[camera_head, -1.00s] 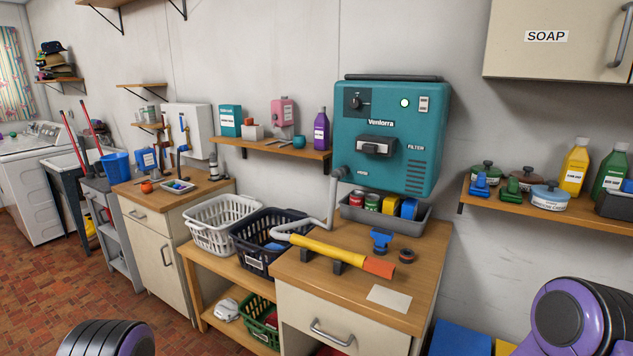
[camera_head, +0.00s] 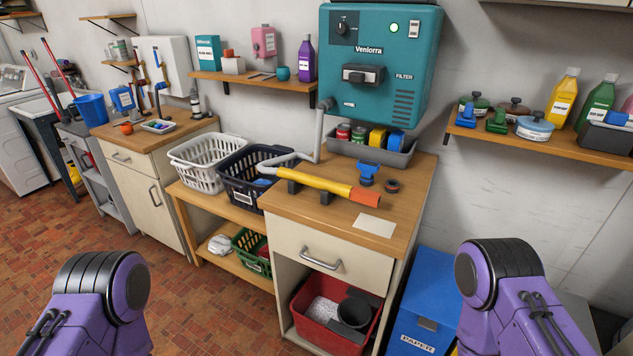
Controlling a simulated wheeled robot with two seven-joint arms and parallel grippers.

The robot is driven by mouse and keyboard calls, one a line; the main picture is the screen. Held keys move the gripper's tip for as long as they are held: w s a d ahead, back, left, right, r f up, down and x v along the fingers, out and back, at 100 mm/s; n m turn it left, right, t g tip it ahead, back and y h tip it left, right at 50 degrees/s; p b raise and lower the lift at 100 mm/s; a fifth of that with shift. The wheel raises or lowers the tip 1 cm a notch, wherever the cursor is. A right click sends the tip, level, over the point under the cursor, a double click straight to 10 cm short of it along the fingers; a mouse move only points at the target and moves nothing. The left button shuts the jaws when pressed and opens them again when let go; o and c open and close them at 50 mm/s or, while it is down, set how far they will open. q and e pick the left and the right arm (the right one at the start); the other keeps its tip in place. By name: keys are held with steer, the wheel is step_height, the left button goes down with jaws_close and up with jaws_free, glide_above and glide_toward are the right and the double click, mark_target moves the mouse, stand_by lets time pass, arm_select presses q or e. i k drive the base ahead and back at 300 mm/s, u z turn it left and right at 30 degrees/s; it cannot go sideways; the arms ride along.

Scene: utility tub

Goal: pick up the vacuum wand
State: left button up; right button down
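The vacuum wand (camera_head: 328,184) is a yellow tube with an orange end. It lies across dark cradle supports on the wooden counter (camera_head: 284,209). A grey hose (camera_head: 319,133) runs from its left end up to the teal Venlorra vacuum unit (camera_head: 378,68) on the wall. Purple links of my two arms show at the lower left and lower right, well short of the counter. Neither gripper is in the frame.
A blue attachment (camera_head: 367,174), a small dark round part (camera_head: 392,186) and a white card (camera_head: 373,225) lie near the wand. A dark basket (camera_head: 244,190) stands left of the counter. A blue paper bin (camera_head: 424,302) stands to its right. Floor is free at left.

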mark_target(343, 190)
steer(key=z, duration=0.35)
steer(key=i, duration=0.85)
steer(key=z, duration=0.15)
